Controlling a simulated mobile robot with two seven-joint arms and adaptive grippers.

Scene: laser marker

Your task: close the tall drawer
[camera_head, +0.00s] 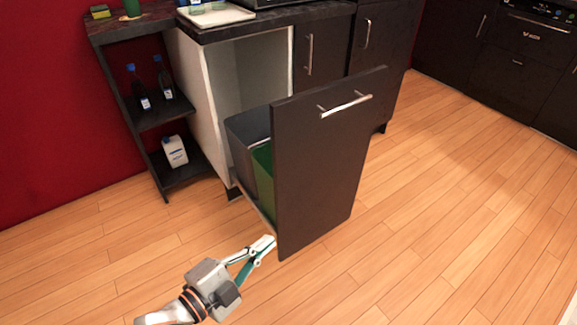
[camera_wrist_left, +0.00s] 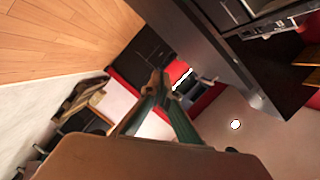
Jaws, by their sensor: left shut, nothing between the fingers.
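The tall drawer (camera_head: 325,165) is pulled out of the kitchen cabinet. Its dark front panel carries a silver bar handle (camera_head: 345,104) near the top. Behind the panel are a grey bin (camera_head: 246,130) and a green bin (camera_head: 263,175). My left gripper (camera_head: 268,243) is shut and empty, low beside the bottom left corner of the panel; I cannot tell if it touches. In the left wrist view the closed fingers (camera_wrist_left: 160,82) show, with a dark panel edge at the upper right. My right gripper is not in view.
The cabinet side (camera_head: 195,110) is white, with a dark open shelf (camera_head: 163,115) to its left holding bottles. A white jug (camera_head: 174,151) stands on the lower shelf. The wooden floor (camera_head: 450,200) is clear to the right. More dark cabinets stand at the back right.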

